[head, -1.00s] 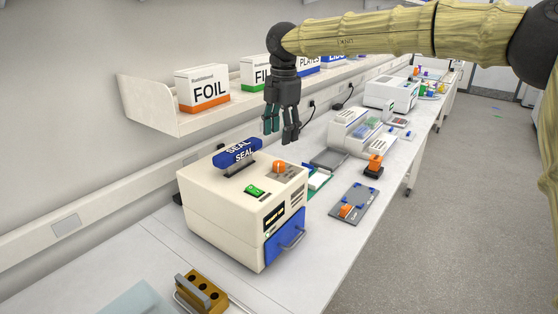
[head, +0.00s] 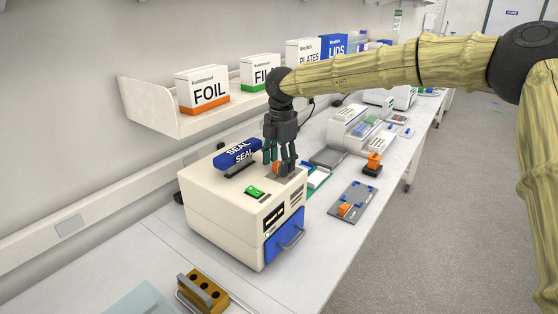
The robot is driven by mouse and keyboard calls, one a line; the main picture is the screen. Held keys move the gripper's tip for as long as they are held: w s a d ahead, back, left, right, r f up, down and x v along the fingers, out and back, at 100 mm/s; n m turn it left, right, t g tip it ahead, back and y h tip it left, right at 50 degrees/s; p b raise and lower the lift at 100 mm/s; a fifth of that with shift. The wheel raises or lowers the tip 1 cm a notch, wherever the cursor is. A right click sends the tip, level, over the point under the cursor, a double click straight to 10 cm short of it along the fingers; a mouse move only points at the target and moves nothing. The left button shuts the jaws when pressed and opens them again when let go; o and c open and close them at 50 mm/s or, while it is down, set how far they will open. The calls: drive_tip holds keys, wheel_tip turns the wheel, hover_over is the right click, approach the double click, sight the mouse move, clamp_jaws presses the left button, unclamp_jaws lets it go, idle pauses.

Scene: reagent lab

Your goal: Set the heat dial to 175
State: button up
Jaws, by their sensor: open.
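The heat sealer (head: 215,207) is a cream box on the bench with a blue front drawer (head: 285,240) and a blue SEAL handle (head: 237,154) on top. Its orange heat dial (head: 276,168) sits on a grey plate on the top face, at the back right. My gripper (head: 280,165) is open and points down right at the dial, with its fingers partly hiding it. I cannot tell whether the fingers touch the dial. The dial's setting is too small to read. A green switch (head: 255,191) sits in front of the dial.
A shelf (head: 148,108) with a FOIL box (head: 203,90) and other boxes runs along the wall behind. A grey plate with an orange knob (head: 346,210) lies right of the sealer. A brown block with holes (head: 203,292) stands in front.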

drive_tip(key=c, duration=1)
drive_tip(key=shift+c, duration=0.2)
drive_tip(key=shift+p, duration=0.35)
drive_tip(key=n+p, duration=0.3)
drive_tip(key=n, duration=0.1)
drive_tip(key=shift+r, duration=0.15)
drive_tip(key=n+p, duration=0.4)
drive_tip(key=n, duration=0.2)
drive_tip(key=shift+w+p, duration=0.15)
drive_tip(key=shift+p, duration=0.2)
drive_tip(key=n+p, duration=0.2)
drive_tip(key=n, duration=0.2)
drive_tip(key=shift+g, duration=0.3)
drive_tip(key=n+p, duration=0.1)
drive_tip(key=n, duration=0.2)
drive_tip(key=shift+n+p, duration=0.3)
drive_tip(key=shift+p, duration=0.1)
drive_tip(key=n+p, duration=0.2)
drive_tip(key=n, duration=0.4)
drive_tip(key=shift+w, duration=0.1)
drive_tip(key=shift+n, duration=0.3)
